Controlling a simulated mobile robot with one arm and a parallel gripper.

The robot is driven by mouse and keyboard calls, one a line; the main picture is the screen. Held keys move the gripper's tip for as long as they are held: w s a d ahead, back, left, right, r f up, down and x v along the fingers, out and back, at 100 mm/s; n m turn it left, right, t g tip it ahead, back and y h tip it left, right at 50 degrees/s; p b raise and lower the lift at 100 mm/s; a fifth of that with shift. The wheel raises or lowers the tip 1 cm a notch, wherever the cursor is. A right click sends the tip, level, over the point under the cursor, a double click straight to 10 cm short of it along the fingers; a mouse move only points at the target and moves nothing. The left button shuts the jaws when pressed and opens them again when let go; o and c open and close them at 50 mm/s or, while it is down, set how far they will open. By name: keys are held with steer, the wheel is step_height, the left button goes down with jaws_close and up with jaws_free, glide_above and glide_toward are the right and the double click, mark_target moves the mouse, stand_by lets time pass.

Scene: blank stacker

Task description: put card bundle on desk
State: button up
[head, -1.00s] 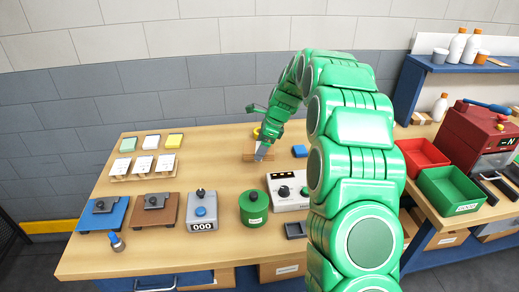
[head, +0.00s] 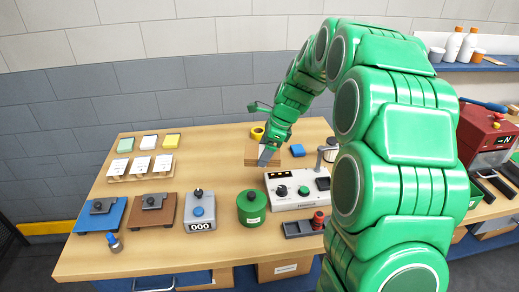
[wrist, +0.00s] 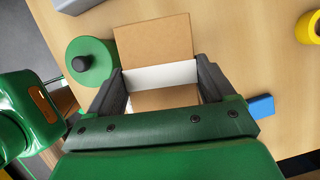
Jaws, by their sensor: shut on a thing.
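The card bundle (wrist: 153,42) is a brown stack with a white band around its middle. In the wrist view it sits between the two dark fingers of my gripper (wrist: 160,88), which is shut on it at the band. In the head view my gripper (head: 266,157) is over the middle back of the desk (head: 225,245), with the brown card bundle (head: 252,157) beside its tip, partly covered. I cannot tell whether the bundle touches the desk top.
A green canister (head: 251,209), a white control box (head: 295,200), a blue block (head: 297,150) and a yellow roll (head: 257,132) stand around the gripper. A counter (head: 200,212), clamp plates and card pads fill the left. Bare wood lies left of the bundle.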

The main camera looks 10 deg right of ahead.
steer(key=w+a+n, duration=0.1)
steer(key=w+a, duration=0.2)
steer(key=a, duration=0.6)
steer(key=w+a+n, duration=0.1)
steer(key=w+a, duration=0.2)
steer(key=a, duration=0.6)
steer(key=shift+w+a+r+g, duration=0.2)
steer(key=shift+a+g, duration=0.05)
steer(key=shift+g, duration=0.15)
steer(key=shift+w+a+f, duration=0.35)
steer(key=shift+w+f, duration=0.15)
steer(key=shift+w, duration=0.55)
steer(key=shift+w+a+f, duration=0.35)
steer(key=shift+w+f, duration=0.15)
steer(key=shift+w, duration=0.5)
steer(key=shift+w+a+f, duration=0.35)
steer(key=shift+w+f, duration=0.15)
steer(key=shift+w, duration=0.55)
steer(key=shift+c, duration=0.7)
glide_above(196, 159)
steer(key=d, duration=0.2)
steer(key=shift+s+a+f, duration=0.1)
steer(key=shift+f, duration=1.5)
steer(key=shift+s+a+f, duration=0.1)
steer(key=shift+f, duration=1.45)
steer(key=shift+w+f, duration=0.25)
steer(key=shift+f, duration=1.6)
